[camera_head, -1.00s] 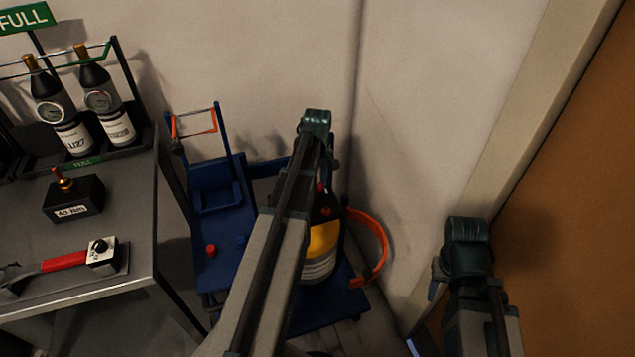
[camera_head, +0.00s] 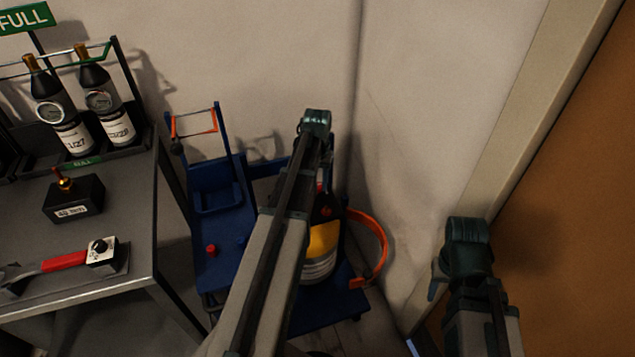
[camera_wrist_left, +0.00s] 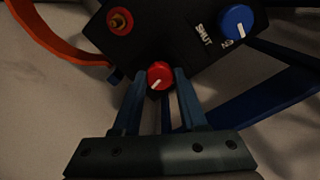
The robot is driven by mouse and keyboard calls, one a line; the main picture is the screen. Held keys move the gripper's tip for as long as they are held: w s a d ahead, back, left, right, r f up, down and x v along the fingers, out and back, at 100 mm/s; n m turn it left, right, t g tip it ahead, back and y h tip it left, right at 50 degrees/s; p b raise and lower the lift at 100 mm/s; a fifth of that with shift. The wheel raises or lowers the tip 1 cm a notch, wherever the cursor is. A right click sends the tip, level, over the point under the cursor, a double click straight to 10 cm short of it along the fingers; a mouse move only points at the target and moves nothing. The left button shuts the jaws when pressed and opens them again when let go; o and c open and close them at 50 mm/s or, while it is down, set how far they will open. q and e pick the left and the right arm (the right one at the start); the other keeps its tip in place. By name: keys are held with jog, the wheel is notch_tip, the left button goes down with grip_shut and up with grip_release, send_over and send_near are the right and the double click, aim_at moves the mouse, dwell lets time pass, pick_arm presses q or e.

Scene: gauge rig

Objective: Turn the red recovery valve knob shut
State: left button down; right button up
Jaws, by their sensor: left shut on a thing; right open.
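The red knob (camera_wrist_left: 160,75) sits at the lower edge of a black box (camera_wrist_left: 165,32). My left gripper (camera_wrist_left: 160,80) is shut on the red knob, one finger on each side. A pale pointer line slants across the knob's face. In the head view my left arm rises over the blue cart, and it hides the left gripper and the knob. A white SHUT label (camera_wrist_left: 203,35) is on the box between the red knob and a blue knob (camera_wrist_left: 237,20).
A blue cart (camera_head: 222,255) carries a yellow-banded bottle (camera_head: 322,240) partly behind my left arm, beside an orange curved band (camera_head: 379,250). A grey bench (camera_head: 130,210) with bottles and a red-handled wrench (camera_head: 65,262) stands left. Walls close in behind and right.

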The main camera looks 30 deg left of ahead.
pick_arm(q)
jog(key=shift+m, duration=1.1)
jog(key=shift+c, duration=2.2)
grip_release()
jog(key=shift+r, duration=0.1)
notch_tip(320, 180, up, 14)
jog(key=p, duration=1.4)
jog(key=shift+f, duration=0.25)
